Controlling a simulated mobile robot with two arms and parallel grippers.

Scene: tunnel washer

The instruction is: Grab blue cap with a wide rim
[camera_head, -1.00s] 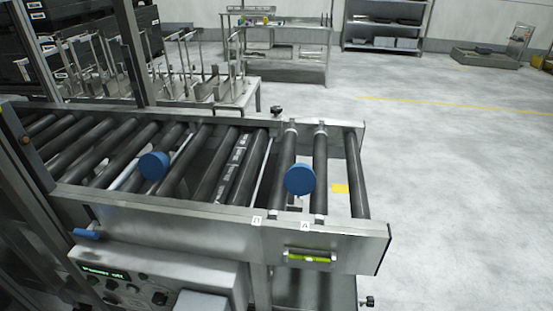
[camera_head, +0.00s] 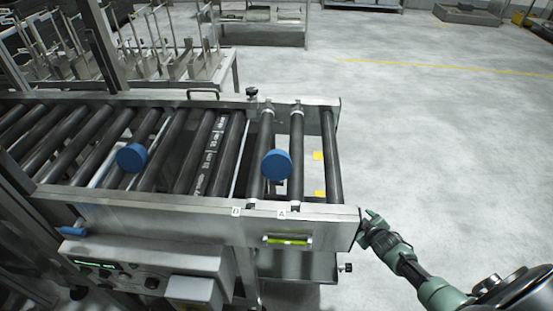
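Two round blue caps are on the roller conveyor. One blue cap (camera_head: 276,165) is near the conveyor's right end, over the rollers by the label A. The other blue cap (camera_head: 132,157) is further left on the rollers. Both look like plain blue discs from here, and I cannot tell which has a wide rim. My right gripper (camera_head: 368,222) is beside the conveyor's right end corner, to the right of and below the nearer cap, apart from both caps. Its fingers are too small to tell whether they are open. My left gripper is out of view.
The roller conveyor (camera_head: 190,215) has raised metal side rails. A yellow-green level (camera_head: 289,241) is on its front side. A control box (camera_head: 140,272) stands below it at left. Racks (camera_head: 160,60) stand behind.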

